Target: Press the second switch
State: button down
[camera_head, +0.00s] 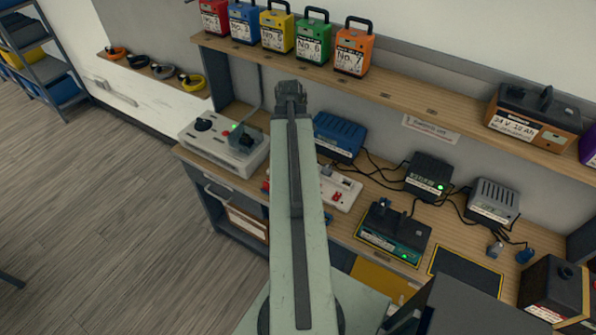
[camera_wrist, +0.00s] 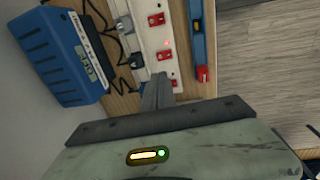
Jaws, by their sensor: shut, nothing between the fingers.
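A white power strip (camera_head: 345,190) with red switches lies on the workbench, partly hidden behind my arm in the head view. In the wrist view the strip (camera_wrist: 150,38) runs down from the top edge and shows a top red switch (camera_wrist: 155,19), a middle red switch (camera_wrist: 164,55) and a lower red switch (camera_wrist: 177,86). A small red light glows between the top and middle switches. My gripper (camera_wrist: 157,80) is shut and empty. Its tips appear just below the middle switch and left of the lower one; whether they touch the strip I cannot tell.
A blue charger box (camera_head: 340,135) stands behind the strip; it is at left in the wrist view (camera_wrist: 60,55). A blue tool with a red end (camera_wrist: 200,45) lies beside the strip. A grey control box (camera_head: 225,142), black chargers (camera_head: 428,172) and cables crowd the bench.

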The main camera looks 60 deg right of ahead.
jog(key=f+b, duration=0.4)
jog(key=d+f+b, duration=0.1)
jog(key=f+b, duration=0.9)
jog(key=shift+d, duration=0.35)
jog(key=shift+r, duration=0.1)
jog(key=shift+w, duration=0.1)
